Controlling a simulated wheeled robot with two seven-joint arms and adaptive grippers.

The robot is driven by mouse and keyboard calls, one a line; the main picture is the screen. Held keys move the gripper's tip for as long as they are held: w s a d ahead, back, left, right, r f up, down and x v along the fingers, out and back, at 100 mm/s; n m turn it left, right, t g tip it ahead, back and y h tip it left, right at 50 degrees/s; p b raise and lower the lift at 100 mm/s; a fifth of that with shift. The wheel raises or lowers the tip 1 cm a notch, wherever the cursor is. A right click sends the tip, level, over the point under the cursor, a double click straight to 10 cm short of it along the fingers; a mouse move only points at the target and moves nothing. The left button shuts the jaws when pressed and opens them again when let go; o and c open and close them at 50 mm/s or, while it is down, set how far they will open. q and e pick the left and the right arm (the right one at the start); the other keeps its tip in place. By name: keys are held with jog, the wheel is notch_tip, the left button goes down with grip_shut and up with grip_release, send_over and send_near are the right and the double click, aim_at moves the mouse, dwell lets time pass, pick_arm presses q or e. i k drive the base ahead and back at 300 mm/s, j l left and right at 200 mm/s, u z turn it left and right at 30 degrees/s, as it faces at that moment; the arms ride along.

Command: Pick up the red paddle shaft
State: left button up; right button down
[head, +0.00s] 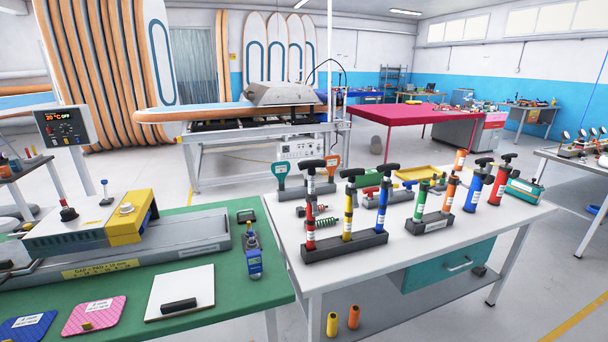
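A black rack (345,245) on the white table holds three upright shafts with black T-shaped tops. Its left shaft (310,228) is red with white label bands, the middle shaft (348,215) is yellow and the right shaft (381,212) is blue. A second red upright piece (498,186) with a black T-shaped top stands farther right, beside blue and orange ones. I cannot tell for certain which red piece is the paddle shaft. Neither of my grippers is in view.
The white table (285,215) also carries a smaller rack (426,224), springs, a yellow tray (430,173) and a teal box (524,190). A green table (215,315) with a press (95,225) and a blue bottle (254,262) adjoins on the left. The table's front right is clear.

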aim_at(310, 222)
jog(key=i+l, duration=0.1)
jog(key=i, duration=0.55)
jog(key=i+l, duration=0.1)
jog(key=i, duration=0.55)
